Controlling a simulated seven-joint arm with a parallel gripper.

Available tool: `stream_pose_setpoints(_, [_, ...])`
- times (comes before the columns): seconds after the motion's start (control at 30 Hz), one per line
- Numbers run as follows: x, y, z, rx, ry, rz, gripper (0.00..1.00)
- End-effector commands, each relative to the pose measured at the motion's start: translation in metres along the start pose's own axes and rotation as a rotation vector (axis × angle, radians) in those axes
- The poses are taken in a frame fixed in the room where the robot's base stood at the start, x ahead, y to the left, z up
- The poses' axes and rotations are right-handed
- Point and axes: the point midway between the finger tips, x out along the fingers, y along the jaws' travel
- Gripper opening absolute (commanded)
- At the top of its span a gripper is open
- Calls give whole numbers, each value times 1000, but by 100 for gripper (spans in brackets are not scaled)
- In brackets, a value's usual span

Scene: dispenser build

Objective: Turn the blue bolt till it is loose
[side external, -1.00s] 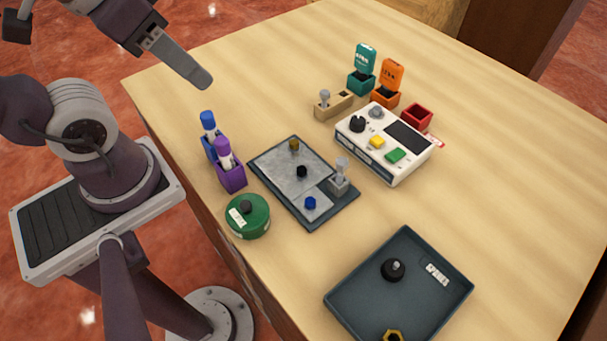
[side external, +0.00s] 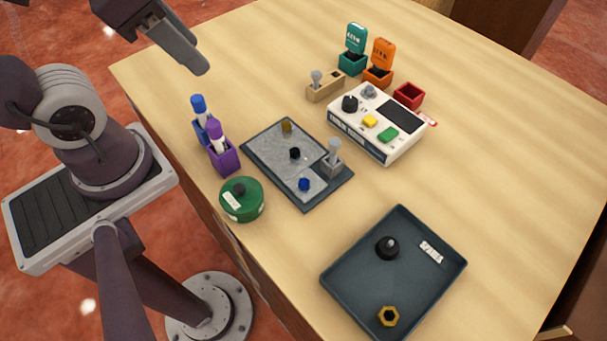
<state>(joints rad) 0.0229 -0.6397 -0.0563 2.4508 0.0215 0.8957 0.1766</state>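The blue bolt (side external: 304,184) sits on a small light-grey metal patch near the front end of the dark build plate (side external: 320,196). A black bolt (side external: 295,153) and a brass-coloured bolt (side external: 287,126) stand on the larger metal panel of the same plate. A grey-handled tool (side external: 334,152) stands upright in a block beside the blue bolt. My gripper (side external: 198,66) is up at the top left, well away from the blue bolt and apart from everything on the table. Its fingers are seen side-on, so I cannot tell whether they are open.
Blue and purple marker holders (side external: 222,156) and a round green container (side external: 242,200) flank the plate on the left. A white control box (side external: 376,130) stands behind right. A dark tray (side external: 352,240) holds a black knob and a brass nut. The table's right side is clear.

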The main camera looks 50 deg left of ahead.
Motion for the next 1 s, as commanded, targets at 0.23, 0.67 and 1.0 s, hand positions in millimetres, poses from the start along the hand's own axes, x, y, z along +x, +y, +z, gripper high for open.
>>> stream_pose_setpoints(0.23, [68,83,-52,1418,-186,241,37])
stream_pose_setpoints(0.67, [133,162,-38,2193,-83,543,37])
stream_pose_setpoints(1.0, [172,166,-22,2185,-82,536,37])
